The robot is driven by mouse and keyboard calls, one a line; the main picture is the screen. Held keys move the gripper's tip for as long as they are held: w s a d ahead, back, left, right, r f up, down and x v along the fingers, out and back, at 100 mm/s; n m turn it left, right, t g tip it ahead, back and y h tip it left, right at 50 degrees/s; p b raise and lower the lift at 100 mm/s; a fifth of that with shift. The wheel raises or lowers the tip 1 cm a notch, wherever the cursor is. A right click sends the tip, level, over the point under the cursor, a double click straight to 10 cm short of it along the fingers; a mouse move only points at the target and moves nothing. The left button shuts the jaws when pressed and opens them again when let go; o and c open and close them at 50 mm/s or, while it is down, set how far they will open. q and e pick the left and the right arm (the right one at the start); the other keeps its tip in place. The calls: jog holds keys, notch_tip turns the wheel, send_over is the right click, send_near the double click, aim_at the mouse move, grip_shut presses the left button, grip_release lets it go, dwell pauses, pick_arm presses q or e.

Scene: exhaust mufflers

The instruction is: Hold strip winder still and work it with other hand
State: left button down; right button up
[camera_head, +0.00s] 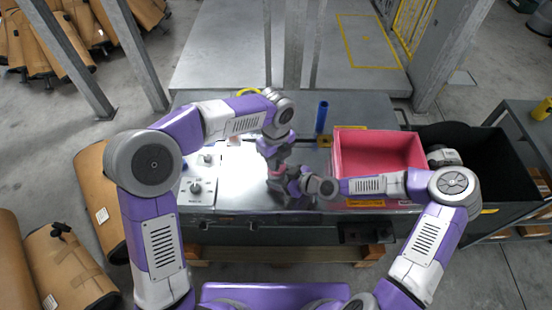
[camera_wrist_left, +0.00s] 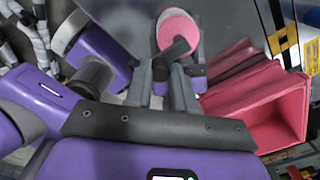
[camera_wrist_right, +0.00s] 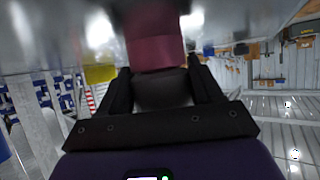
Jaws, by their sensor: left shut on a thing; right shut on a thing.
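The strip winder (camera_head: 276,170) is mostly hidden in the head view between my two grippers, over the middle of the metal bench. In the left wrist view it shows a pink round end (camera_wrist_left: 178,28) and a dark cylindrical part (camera_wrist_left: 174,52). My left gripper (camera_wrist_left: 167,75) is shut on the dark part from above. In the right wrist view the winder's pink body (camera_wrist_right: 155,40) is beyond the fingertips, with a dark part (camera_wrist_right: 162,88) between them. My right gripper (camera_wrist_right: 163,75) is shut on that dark part from the side. The exact contact points are hard to see.
A pink bin (camera_head: 380,195) stands on the bench to the right, close to my right forearm. A blue cylinder (camera_head: 321,117) stands behind the grippers. A panel with knobs (camera_head: 196,188) lies at the left. A black bin (camera_head: 490,170) stands further right.

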pick_arm(q)
jog(key=c, duration=0.9)
grip_release()
jog(key=shift+c, duration=0.2)
jog(key=shift+r, duration=0.1)
notch_tip(320, 180, up, 12)
